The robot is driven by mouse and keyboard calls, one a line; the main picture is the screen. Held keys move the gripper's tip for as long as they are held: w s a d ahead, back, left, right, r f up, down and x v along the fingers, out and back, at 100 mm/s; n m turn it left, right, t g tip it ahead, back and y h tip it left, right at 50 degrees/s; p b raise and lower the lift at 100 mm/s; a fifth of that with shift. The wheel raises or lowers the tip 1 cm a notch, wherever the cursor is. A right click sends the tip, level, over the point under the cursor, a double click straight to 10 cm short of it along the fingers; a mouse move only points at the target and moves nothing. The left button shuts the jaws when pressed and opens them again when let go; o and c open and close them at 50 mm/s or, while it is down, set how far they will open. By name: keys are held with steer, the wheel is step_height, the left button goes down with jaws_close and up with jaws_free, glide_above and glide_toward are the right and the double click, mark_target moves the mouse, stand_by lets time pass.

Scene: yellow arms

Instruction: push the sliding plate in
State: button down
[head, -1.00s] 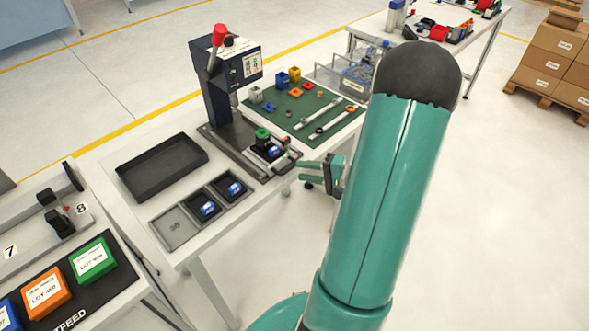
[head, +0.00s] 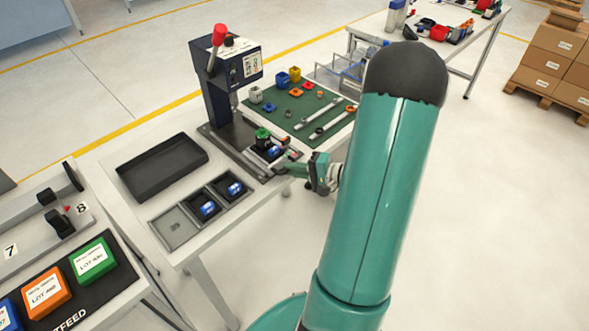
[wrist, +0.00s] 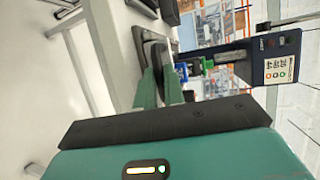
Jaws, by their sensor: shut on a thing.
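The sliding plate (head: 257,153) is at the foot of a dark blue press (head: 222,85) and sticks out toward my arm. A green part (head: 262,134) and a blue-and-white part (head: 274,151) sit on it. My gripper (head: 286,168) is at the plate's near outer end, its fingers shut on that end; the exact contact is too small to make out. In the wrist view my gripper (wrist: 158,60) has its two green fingers close together at the plate's dark end (wrist: 154,46). The press (wrist: 275,58) stands beyond them.
An empty black tray (head: 160,167) and a small tray (head: 172,229) with blue parts lie on the white table left of the press. A green mat (head: 293,112) with several small parts lies behind the plate.

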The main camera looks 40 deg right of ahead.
mark_target(282, 162)
steer(key=w, duration=0.4)
steer(key=shift+w, duration=0.15)
steer(key=c, duration=1.5)
jaws_free()
steer(key=shift+s, duration=0.2)
steer(key=shift+s, duration=0.3)
steer(key=s+a+f+v, duration=0.1)
steer(key=v, duration=1.6)
steer(key=w+a+r+n+g+h, duration=0.1)
steer(key=a+r+n+g, duration=0.3)
steer(key=a, duration=0.5)
steer(key=w+a+r+n+g+h, duration=0.1)
steer(key=a+r+n+g, duration=0.2)
steer(key=a, duration=0.7)
steer(key=w+a+r+n+g+h, duration=0.1)
steer(key=a+r+n+g, duration=0.3)
steer(key=a, duration=0.6)
steer(key=shift+w+a+r+n+g+h, duration=0.15)
steer(key=shift+w+r+n+g+h, duration=0.2)
steer(key=shift+r, duration=0.6)
